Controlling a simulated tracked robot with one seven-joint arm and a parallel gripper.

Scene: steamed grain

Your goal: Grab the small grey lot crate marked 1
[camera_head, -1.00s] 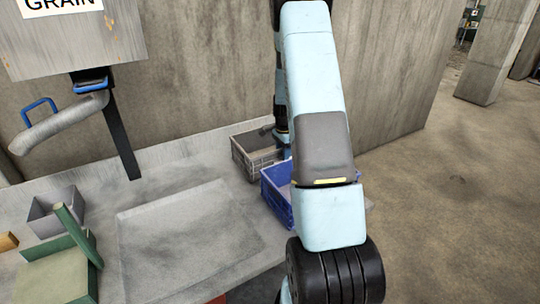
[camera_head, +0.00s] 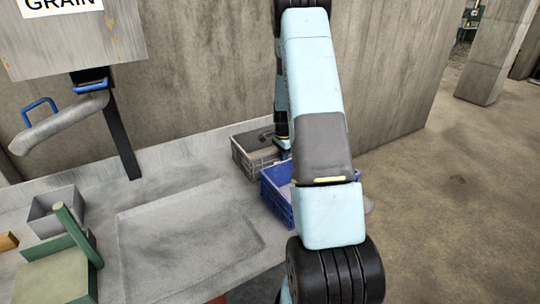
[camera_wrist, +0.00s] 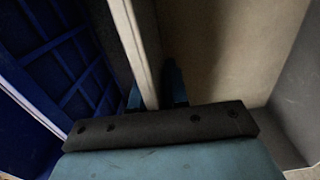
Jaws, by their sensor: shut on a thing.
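A grey crate (camera_head: 252,163) with slatted sides stands at the back of the worktop, against the concrete wall. A blue crate (camera_head: 270,196) stands just in front of it, partly behind my arm. No number mark is legible on either. In the wrist view, my gripper (camera_wrist: 154,92) has one finger on each side of the grey crate's upright wall (camera_wrist: 138,38) and is shut on it. The grey crate's pale interior (camera_wrist: 220,50) lies to the right, and the blue crate (camera_wrist: 55,70) lies close on the left. In the head view my arm hides the fingers.
A shallow recess (camera_head: 185,235) in the worktop is empty. A small grey bin (camera_head: 47,224) and a green box (camera_head: 60,275) stand at left. A spout (camera_head: 60,122) hangs under the grain hopper (camera_head: 75,42). Open floor (camera_head: 450,200) lies to the right.

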